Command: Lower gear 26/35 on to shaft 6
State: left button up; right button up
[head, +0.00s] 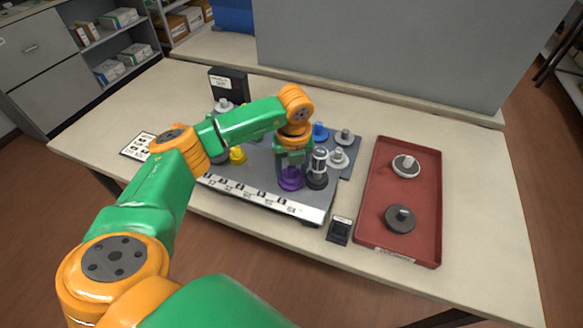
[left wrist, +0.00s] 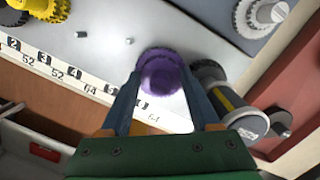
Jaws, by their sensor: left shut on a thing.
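The purple gear (head: 291,183), which I take for gear 26/35, is between the fingers of my left gripper (head: 291,173) over the front right part of the grey base plate (head: 262,196). In the left wrist view the blue fingers (left wrist: 161,76) are shut on the purple gear (left wrist: 162,80). The gear covers the spot behind the strip's last labels, so shaft 6 is hidden and I cannot tell whether the gear touches it. Two bare shafts (left wrist: 82,34) stand to the left of the gear. My right gripper is not in view.
A dark gear with a silver-and-black cylinder (head: 318,168) stands close to the right of the purple gear. A yellow gear (head: 237,156) is to the left. Blue (head: 320,131) and grey gears are behind. A red tray (head: 374,205) at right holds two gears.

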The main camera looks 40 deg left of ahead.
pick_arm(q)
jog(key=shift+f, duration=0.25)
jog(key=o, duration=1.5)
jog(key=shift+c, duration=0.2)
jog(key=shift+s+a, duration=0.15)
jog(key=shift+a, duration=0.1)
jog(key=shift+d, duration=0.15)
